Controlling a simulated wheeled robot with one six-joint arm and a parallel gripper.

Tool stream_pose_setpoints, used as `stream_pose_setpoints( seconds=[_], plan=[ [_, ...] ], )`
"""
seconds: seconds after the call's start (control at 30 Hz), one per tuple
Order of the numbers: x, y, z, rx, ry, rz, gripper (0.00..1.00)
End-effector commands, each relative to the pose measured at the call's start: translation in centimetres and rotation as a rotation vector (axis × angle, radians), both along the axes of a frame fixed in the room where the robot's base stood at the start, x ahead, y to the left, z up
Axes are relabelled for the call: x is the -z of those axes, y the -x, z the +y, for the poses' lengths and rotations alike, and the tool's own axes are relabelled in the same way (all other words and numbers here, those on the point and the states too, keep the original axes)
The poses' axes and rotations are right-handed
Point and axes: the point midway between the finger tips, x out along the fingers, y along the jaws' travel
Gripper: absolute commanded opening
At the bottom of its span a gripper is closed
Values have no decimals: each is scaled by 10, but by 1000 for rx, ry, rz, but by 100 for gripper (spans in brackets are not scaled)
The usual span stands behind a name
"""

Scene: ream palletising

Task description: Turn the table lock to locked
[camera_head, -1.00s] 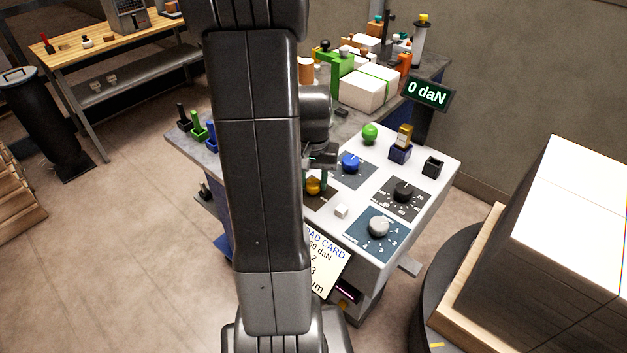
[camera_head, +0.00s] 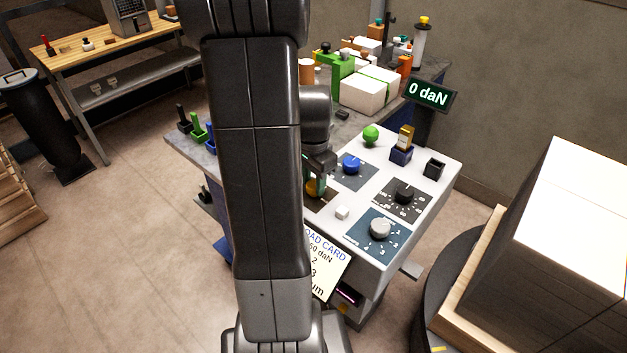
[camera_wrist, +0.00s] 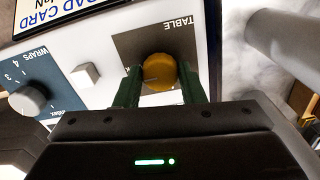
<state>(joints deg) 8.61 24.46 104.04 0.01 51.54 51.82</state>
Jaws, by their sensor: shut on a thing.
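The table lock is a round yellow-orange knob (camera_wrist: 159,72) on a dark square plate (camera_wrist: 128,45) marked TABLE, seen upside down in the wrist view. My gripper (camera_wrist: 160,88) has its two green fingers on either side of the knob and is shut on it. In the head view the knob (camera_head: 311,187) shows only in part beside my gripper (camera_head: 318,184), and my arm covers much of the plate. A pale pointer line shows on the knob's face; the lock's position labels cannot be read.
The white panel (camera_head: 400,160) also carries a blue knob (camera_head: 351,163), a black knob (camera_head: 404,195), a grey wraps knob (camera_head: 380,229), a white button (camera_head: 342,213) and a green knob (camera_head: 370,134). A load card (camera_head: 326,262) hangs at the front. A wrapped stack (camera_head: 560,230) stands at the right.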

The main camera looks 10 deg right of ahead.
Motion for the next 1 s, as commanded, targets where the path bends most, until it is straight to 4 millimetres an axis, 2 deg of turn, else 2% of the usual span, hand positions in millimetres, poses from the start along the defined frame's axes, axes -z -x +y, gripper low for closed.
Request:
stream_pose_setpoints(
  seconds=[0.53,0.57,0.67,1.0],
  plan=[
    [-1,-1,0,27,2,-3,13],
    [-1,-1,0,27,0,-4,38],
    [-1,-1,0,27,1,-3,57],
    [-3,-1,0,26,1,-3,58]
  ],
)
